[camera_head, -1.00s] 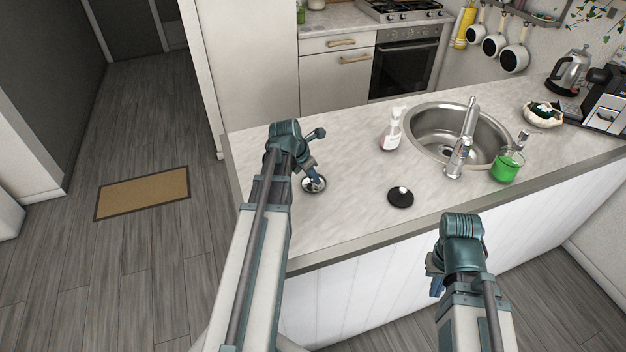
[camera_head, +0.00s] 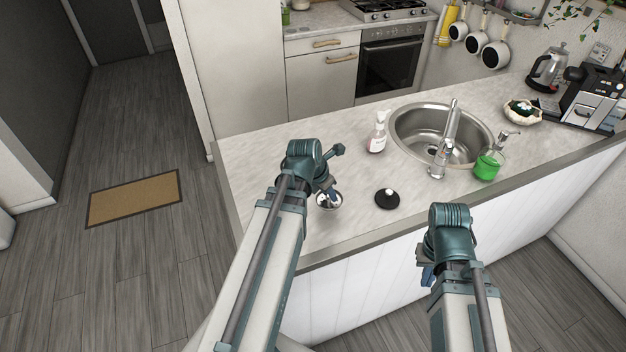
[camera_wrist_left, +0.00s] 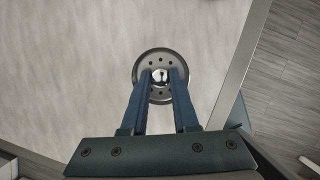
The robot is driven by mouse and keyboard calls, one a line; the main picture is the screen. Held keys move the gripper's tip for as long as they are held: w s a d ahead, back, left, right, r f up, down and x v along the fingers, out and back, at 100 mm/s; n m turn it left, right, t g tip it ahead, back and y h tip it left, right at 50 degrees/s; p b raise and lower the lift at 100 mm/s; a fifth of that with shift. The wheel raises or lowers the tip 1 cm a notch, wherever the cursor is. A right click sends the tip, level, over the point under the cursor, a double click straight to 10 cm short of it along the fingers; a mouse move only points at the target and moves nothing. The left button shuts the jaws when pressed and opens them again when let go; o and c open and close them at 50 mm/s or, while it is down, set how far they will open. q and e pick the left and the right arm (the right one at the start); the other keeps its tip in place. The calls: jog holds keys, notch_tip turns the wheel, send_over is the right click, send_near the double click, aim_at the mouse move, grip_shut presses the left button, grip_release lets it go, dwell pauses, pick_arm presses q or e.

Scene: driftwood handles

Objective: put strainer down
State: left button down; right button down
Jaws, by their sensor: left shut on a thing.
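The strainer (camera_head: 329,204) is a small round metal disc with holes and a knob in the middle. It is over the left part of the counter in the head view. My left gripper (camera_head: 331,193) is shut on its knob from above. The left wrist view shows the strainer (camera_wrist_left: 160,56) between the two blue fingers (camera_wrist_left: 160,76) of that gripper. I cannot tell whether it touches the counter. My right gripper (camera_head: 427,276) hangs in front of the counter, apart from everything; its fingers are too small and partly hidden to read.
A black disc with a light knob (camera_head: 387,199) lies right of the strainer on the counter (camera_head: 270,160). A soap bottle (camera_head: 376,138), the sink (camera_head: 405,128), its faucet (camera_head: 441,160) and a green dispenser (camera_head: 487,167) stand further right. The counter's left part is clear.

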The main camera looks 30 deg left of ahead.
pick_arm(q)
jog(key=shift+s+d+r, duration=0.1)
jog(key=shift+s+d, duration=0.15)
jog(key=shift+d, duration=0.45)
jog(key=shift+s+d, duration=0.25)
jog(key=shift+d, duration=0.4)
jog(key=shift+s+d+r, duration=0.1)
jog(key=shift+s+d, duration=0.15)
jog(key=shift+d, duration=0.45)
notch_tip(320, 180, down, 3)
jog(key=b, duration=0.3)
jog(key=shift+f, duration=0.15)
